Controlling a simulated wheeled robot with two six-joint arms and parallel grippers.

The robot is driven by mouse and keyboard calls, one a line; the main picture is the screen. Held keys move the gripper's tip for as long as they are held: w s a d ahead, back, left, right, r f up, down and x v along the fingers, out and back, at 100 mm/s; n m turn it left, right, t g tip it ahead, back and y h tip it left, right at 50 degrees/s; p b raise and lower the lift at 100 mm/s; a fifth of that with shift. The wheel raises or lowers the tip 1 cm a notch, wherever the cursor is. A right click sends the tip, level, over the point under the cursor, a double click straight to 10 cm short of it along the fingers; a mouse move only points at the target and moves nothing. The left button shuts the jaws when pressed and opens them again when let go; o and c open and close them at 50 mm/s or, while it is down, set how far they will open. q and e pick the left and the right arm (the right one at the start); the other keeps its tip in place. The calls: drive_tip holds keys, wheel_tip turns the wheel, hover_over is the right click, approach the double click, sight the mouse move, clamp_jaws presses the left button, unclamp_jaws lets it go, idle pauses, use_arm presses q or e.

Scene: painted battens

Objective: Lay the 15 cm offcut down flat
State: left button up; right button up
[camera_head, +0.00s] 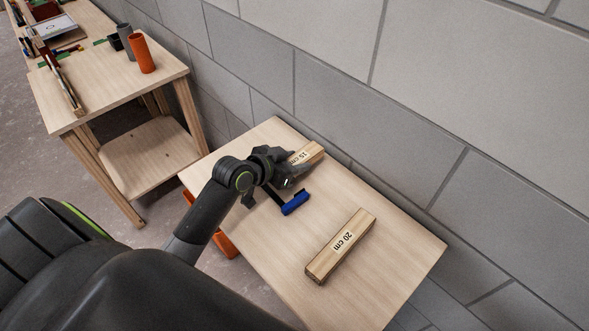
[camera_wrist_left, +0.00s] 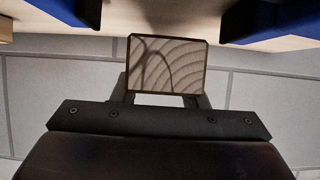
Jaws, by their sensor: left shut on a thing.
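The 15 cm offcut (camera_head: 308,156) is a pale wooden batten piece near the wall-side edge of the near table, its label upside down. My left gripper (camera_head: 288,183) is shut on it and hides part of it. From these views I cannot tell whether the offcut touches the tabletop. My right gripper is not in view.
A 20 cm batten (camera_head: 340,245) lies flat on the near table (camera_head: 400,262), right of my gripper. A grey block wall (camera_head: 420,130) runs behind. A second table (camera_head: 95,88) at the left holds an orange cylinder (camera_head: 142,54) and other items.

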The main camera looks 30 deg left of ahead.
use_arm(q)
wheel_tip(320, 180, down, 3)
drive_tip(key=shift+f, duration=0.3)
drive_tip(key=o, duration=0.8)
drive_tip(key=shift+c, duration=0.2)
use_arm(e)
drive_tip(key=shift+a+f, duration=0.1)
use_arm(q)
drive_tip(key=shift+s+r, duration=0.1)
drive_tip(key=shift+r, duration=0.15)
drive_tip(key=shift+s+a+r, duration=0.1)
drive_tip(key=shift+s+a, duration=0.05)
drive_tip(key=shift+s, duration=0.15)
drive_tip(key=v, duration=1.1)
drive_tip(key=shift+s, duration=0.1)
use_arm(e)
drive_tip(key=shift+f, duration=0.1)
